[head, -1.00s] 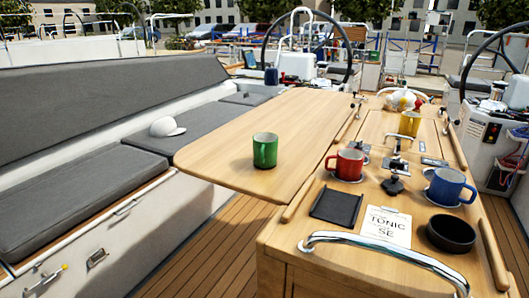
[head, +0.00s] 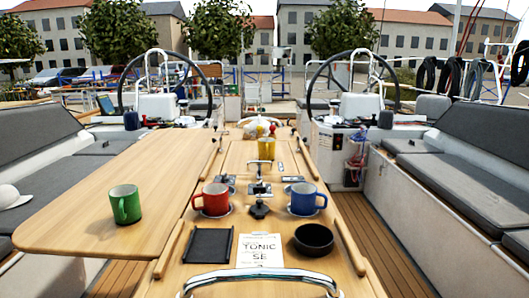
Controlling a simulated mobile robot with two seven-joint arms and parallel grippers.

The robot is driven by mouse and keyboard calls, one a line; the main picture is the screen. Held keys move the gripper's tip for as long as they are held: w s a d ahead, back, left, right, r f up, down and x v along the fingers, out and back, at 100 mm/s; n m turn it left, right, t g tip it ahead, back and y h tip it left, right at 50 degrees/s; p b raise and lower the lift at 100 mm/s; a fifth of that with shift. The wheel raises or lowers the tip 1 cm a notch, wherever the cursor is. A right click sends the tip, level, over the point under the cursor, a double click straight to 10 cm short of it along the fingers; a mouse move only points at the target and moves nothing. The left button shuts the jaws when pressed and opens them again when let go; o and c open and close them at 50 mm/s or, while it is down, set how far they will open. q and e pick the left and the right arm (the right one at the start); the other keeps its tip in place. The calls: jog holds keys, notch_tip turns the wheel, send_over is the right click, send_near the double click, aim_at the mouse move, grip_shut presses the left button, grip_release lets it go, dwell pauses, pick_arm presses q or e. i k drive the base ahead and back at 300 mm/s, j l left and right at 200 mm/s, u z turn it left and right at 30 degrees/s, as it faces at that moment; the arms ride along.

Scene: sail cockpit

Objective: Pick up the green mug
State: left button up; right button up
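The green mug (head: 125,205) stands upright on the left table leaf (head: 95,228), near its front end. Its handle faces the front. Nothing touches it, and the wood around it is bare. Neither of my grippers shows in the head view.
On the centre table (head: 188,273) stand a red mug (head: 211,201), a blue mug (head: 305,200), a yellow mug (head: 266,148), a black bowl (head: 314,239), a black tray (head: 208,245) and a printed card (head: 260,251). A metal rail (head: 262,277) crosses its front. Benches flank both sides.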

aim_at(124, 199)
jog(key=l+u, duration=0.25)
jog(key=l, duration=0.2)
jog(key=l+u, duration=0.25)
jog(key=l, duration=0.2)
jog(key=k+l+u, duration=0.25)
jog(key=l, duration=0.2)
jog(key=l+u, duration=0.25)
jog(key=l, duration=0.2)
